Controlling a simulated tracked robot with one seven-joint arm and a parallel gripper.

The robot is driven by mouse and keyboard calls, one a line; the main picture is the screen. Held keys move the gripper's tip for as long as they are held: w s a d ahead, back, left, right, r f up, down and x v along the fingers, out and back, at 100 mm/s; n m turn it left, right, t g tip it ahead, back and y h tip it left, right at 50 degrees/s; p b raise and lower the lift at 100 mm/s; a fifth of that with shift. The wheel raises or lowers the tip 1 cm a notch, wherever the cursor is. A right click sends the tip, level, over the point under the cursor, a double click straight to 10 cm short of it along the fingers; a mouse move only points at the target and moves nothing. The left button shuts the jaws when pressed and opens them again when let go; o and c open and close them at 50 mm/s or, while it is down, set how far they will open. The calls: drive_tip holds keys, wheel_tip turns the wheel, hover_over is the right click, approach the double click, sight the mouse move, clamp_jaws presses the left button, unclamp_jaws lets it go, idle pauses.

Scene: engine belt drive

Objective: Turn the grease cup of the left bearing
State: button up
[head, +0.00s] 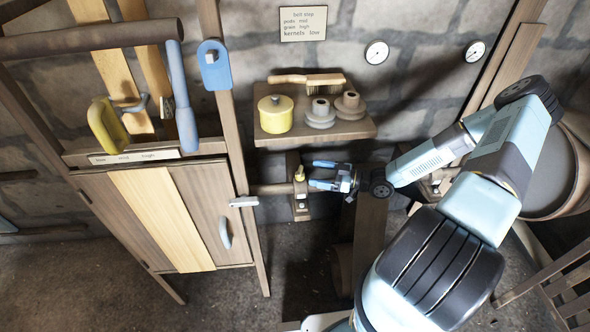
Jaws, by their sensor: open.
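The left bearing (301,202) is a brown block on a mount, at the end of a horizontal shaft, in the middle of the head view. A small yellow grease cup (299,174) stands upright on top of it. My gripper (312,174) is just to the right of the cup, with its two blue fingers pointing left towards it. The fingers are apart, one above the other in the picture, with nothing visible between them. The cup appears just beyond the fingertips; I cannot tell whether they touch it.
Above, a wooden shelf (348,128) carries a yellow pot (275,114), a brush (306,79) and two stepped pulleys (320,114). A wooden cabinet (158,215) and upright post stand left of the bearing. A large round drum (545,172) is at right, partly behind my arm.

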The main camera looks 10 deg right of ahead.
sight(302, 170)
drive_tip(key=x, duration=0.8)
drive_tip(key=shift+w+a, duration=0.1)
drive_tip(key=shift+a, duration=0.15)
drive_tip(key=c, duration=1)
drive_tip(key=shift+o, duration=0.2)
